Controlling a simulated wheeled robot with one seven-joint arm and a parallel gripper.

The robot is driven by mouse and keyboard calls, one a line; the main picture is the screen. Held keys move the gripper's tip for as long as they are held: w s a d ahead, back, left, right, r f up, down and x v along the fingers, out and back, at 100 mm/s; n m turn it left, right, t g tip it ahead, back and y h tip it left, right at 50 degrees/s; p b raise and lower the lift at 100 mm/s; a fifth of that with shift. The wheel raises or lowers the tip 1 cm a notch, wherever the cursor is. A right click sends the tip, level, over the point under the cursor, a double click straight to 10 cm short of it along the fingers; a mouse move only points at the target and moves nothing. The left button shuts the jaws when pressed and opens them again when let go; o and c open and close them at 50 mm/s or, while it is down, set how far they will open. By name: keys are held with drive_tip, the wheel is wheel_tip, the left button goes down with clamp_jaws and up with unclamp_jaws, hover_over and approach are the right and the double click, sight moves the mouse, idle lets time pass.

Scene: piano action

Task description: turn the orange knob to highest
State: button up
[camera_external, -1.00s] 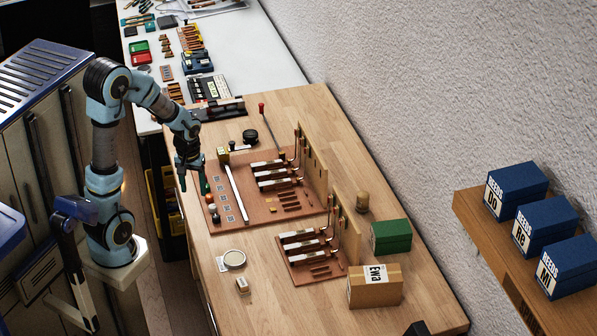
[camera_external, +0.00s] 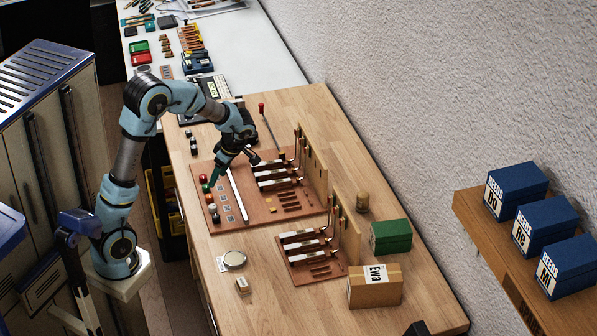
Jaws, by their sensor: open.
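The orange knob (camera_external: 209,199) is a small round knob in a column of knobs along the left edge of the reddish-brown board (camera_external: 262,213). A small printed square label lies to its right. Which way the knob is turned is too small to tell. My gripper (camera_external: 233,169) is open and empty above the upper left part of the board. Its green-tipped finger points down near the upper knobs, and its other finger reaches right toward the hammers. The gripper is behind the orange knob in the picture and apart from it.
A red knob (camera_external: 203,178) and a dark knob (camera_external: 216,218) share the column. A white strip (camera_external: 237,194) lies right of the labels. Several piano hammers (camera_external: 275,175) stand farther right. The wooden bench's (camera_external: 205,240) front left is mostly clear.

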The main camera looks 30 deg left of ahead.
sight(210, 196)
drive_tip(key=p+x, duration=0.1)
drive_tip(key=x, duration=0.8)
drive_tip(key=shift+f, duration=0.1)
clamp_jaws()
idle(0.4)
